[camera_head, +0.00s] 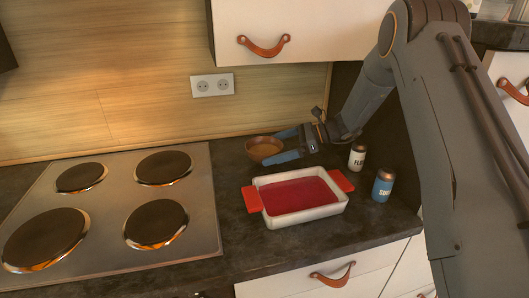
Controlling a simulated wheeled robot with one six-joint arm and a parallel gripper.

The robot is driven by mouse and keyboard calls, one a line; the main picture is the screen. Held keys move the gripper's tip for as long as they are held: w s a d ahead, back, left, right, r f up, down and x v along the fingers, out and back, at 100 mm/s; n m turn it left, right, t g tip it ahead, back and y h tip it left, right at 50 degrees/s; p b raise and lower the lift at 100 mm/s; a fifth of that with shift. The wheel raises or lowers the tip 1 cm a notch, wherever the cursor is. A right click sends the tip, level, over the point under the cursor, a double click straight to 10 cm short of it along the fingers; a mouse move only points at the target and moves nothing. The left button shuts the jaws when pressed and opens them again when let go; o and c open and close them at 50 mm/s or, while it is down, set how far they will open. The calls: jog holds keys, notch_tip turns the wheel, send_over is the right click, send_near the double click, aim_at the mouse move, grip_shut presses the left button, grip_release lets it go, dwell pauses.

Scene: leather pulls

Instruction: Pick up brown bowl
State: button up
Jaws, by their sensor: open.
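The brown bowl (264,149) stands on the dark countertop near the back wall, behind the baking dish. My gripper (283,146) reaches in from the right with its blue fingers apart. One finger is on the far right side of the bowl and the other is at its near right side. The bowl's right part lies between or close to the fingertips. I cannot tell whether the fingers touch it.
A white baking dish (259,182) with red contents and red handles sits just in front of my gripper. A flour can (357,157) and a blue can (383,185) stand to the right. A stovetop (110,258) lies left. Upper cabinets (318,18) hang above.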

aim_at(264, 150)
jog(key=x, duration=0.3)
jog(key=shift+a+p, duration=0.15)
jog(key=shift+p, duration=0.25)
jog(key=c, duration=0.8)
jog(key=shift+c, duration=0.2)
jog(key=shift+r, duration=0.15)
